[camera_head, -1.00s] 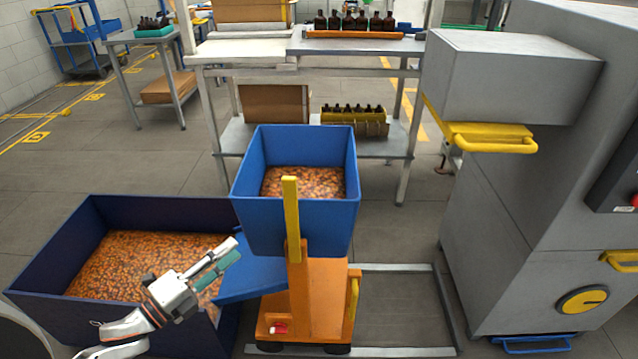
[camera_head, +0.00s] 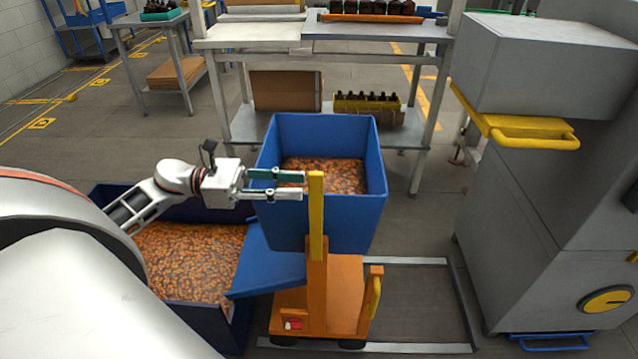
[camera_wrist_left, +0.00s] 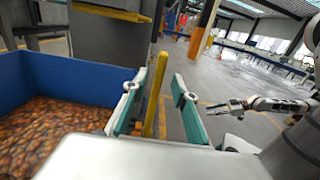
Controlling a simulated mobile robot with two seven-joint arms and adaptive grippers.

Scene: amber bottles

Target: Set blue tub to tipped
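The blue tub (camera_head: 335,220) sits upright on an orange tipping stand (camera_head: 345,290), holding orange-brown pieces. A yellow upright bar (camera_head: 316,220) rises from the stand in front of the tub. My left gripper (camera_head: 303,185) is open, its fingertips at the upper end of the bar in the head view. In the left wrist view the yellow bar (camera_wrist_left: 155,95) shows between the two open fingers, and the tub (camera_wrist_left: 90,75) is at left. Whether a finger touches the bar is unclear. My right gripper (camera_wrist_left: 212,107) shows small at the right of the wrist view.
A blue chute (camera_head: 262,265) slopes left from the stand to a large dark blue bin (camera_head: 205,318) of similar pieces. A grey machine (camera_head: 540,230) stands at right. A shelf table with bottles (camera_head: 370,100) is behind. Floor between stand and machine is open within a metal frame.

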